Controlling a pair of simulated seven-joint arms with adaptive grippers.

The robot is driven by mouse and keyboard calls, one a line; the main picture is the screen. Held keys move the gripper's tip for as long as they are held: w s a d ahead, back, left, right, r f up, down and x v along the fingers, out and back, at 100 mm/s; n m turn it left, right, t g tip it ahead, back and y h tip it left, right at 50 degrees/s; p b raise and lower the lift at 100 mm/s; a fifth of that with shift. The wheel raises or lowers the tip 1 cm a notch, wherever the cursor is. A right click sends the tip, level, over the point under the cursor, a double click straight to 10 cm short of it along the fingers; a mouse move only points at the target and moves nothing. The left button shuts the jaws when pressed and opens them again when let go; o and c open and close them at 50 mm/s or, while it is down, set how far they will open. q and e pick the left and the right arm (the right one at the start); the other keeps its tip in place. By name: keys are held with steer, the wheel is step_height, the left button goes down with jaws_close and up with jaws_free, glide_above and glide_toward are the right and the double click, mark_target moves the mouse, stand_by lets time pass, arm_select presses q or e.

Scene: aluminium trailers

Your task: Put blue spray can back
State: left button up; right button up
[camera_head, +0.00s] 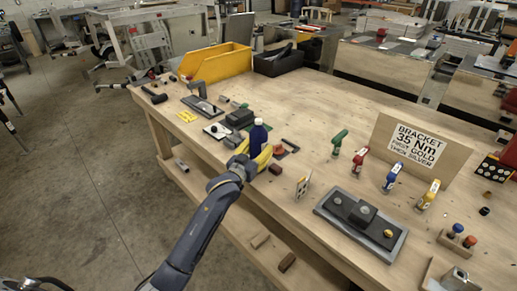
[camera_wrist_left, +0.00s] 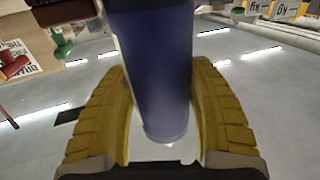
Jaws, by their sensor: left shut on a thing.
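The blue spray can (camera_head: 258,135) is a dark blue cylinder with a pale cap, held roughly upright above the front edge of the workbench. My left gripper (camera_head: 254,156), with yellow fingers, is shut around it. In the left wrist view the can (camera_wrist_left: 148,70) fills the middle between the curved yellow fingers of my left gripper (camera_wrist_left: 160,118), and its lower end shows free below. My right gripper is not in view.
The wooden workbench (camera_head: 310,110) holds a yellow bin (camera_head: 215,64), a black bin (camera_head: 280,62), and green, red, blue and yellow tools on the right. A bracket sign (camera_head: 418,146) stands behind them. A dark fixture plate (camera_head: 360,222) lies near the front edge. Bare wood is free mid-bench.

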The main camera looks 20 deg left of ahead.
arm_select(q)
steer(key=shift+f, duration=0.1)
stand_by(0.3)
steer(key=o, duration=1.5)
